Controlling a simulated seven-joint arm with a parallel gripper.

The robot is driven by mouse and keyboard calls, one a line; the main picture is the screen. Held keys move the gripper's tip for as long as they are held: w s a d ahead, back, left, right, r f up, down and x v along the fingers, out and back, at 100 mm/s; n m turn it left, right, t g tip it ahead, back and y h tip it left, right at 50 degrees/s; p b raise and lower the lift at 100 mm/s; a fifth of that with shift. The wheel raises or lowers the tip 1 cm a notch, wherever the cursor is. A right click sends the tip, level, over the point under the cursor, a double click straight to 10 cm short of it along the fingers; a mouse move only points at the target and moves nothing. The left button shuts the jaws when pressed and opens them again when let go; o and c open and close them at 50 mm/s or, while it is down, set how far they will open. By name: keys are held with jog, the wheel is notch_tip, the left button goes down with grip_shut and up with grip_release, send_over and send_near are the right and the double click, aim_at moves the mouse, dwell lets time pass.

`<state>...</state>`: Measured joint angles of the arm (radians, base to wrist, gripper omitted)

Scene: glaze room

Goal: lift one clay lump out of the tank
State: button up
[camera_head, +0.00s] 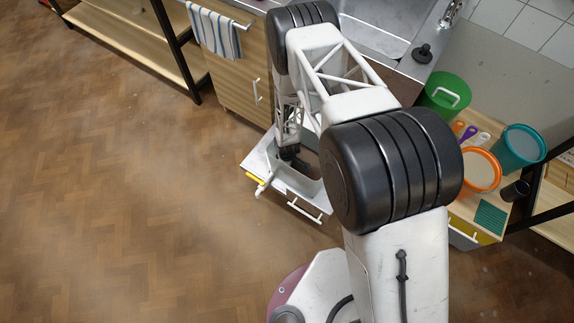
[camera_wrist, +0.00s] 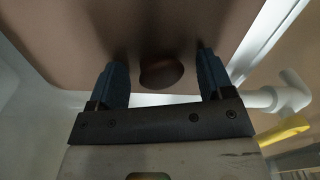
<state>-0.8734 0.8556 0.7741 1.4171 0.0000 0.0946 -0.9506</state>
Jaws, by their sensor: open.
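The tank (camera_head: 312,186) is a pale, open box below my arm in the head view, with a white tap on its left side. In the wrist view its pale wall (camera_wrist: 270,42) runs along the right, around a dim, murky brown area. One dark reddish-brown clay lump (camera_wrist: 161,73) shows there, round and partly blurred. My gripper (camera_wrist: 158,58) is open, its two dark fingers on either side of the lump with gaps to both. I cannot tell whether the fingertips are level with it. In the head view my gripper (camera_head: 291,154) reaches down into the tank.
The white tap (camera_wrist: 285,92) and a yellow piece (camera_wrist: 285,131) stick out close to my gripper. A sink (camera_head: 375,25) is behind. A green bucket (camera_head: 445,95), an orange-rimmed tub (camera_head: 480,170) and a teal tub (camera_head: 523,148) stand right. The floor at left is clear.

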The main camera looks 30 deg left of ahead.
jog(key=shift+f, duration=0.1)
dwell(0.5)
jog(key=c, duration=1)
notch_tip(320, 180, up, 18)
dwell(0.8)
dwell(0.5)
